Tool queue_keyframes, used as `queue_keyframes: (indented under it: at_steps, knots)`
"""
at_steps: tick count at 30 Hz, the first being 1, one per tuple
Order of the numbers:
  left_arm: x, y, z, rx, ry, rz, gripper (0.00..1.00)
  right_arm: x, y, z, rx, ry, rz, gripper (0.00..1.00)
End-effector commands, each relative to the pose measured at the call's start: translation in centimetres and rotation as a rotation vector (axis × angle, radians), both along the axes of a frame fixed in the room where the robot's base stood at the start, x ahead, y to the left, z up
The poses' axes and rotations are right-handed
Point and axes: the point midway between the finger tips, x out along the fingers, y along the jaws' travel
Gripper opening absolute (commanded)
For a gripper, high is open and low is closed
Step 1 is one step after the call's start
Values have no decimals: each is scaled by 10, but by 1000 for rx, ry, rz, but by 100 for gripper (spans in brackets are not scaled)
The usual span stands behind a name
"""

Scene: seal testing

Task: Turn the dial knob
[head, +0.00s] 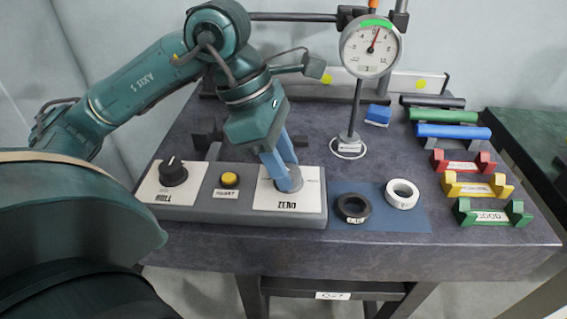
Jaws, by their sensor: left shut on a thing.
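A grey control panel (238,213) stands at the table's front left. It carries a black knob (173,171) on a white plate at its left, a yellow button (230,180) in the middle, and a dial knob (290,184) on a white plate marked ZERO at its right. My left gripper (286,183) reaches down from above with blue fingers and is shut on this dial knob, hiding most of it. My right gripper is not in view.
A round dial gauge (370,49) stands on a post behind the panel. A black ring (353,208) and a white ring (402,194) lie on a blue mat (385,220) to the right. Coloured holders (478,187) and rods (452,131) fill the right side.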

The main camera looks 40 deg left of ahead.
Motion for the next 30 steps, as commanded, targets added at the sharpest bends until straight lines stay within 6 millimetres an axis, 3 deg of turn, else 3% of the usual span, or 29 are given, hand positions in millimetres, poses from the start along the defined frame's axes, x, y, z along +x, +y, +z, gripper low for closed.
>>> queue_keyframes:
  at_steps: [21, 22, 30]
  knots:
    - [-1, 0, 0, 1, 1, 80, 11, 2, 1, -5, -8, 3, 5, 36]
    - [-1, 0, 0, 1, 2, 79, 34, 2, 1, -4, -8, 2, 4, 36]
    - [-1, 0, 0, 0, 1, 80, 55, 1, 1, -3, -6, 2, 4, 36]
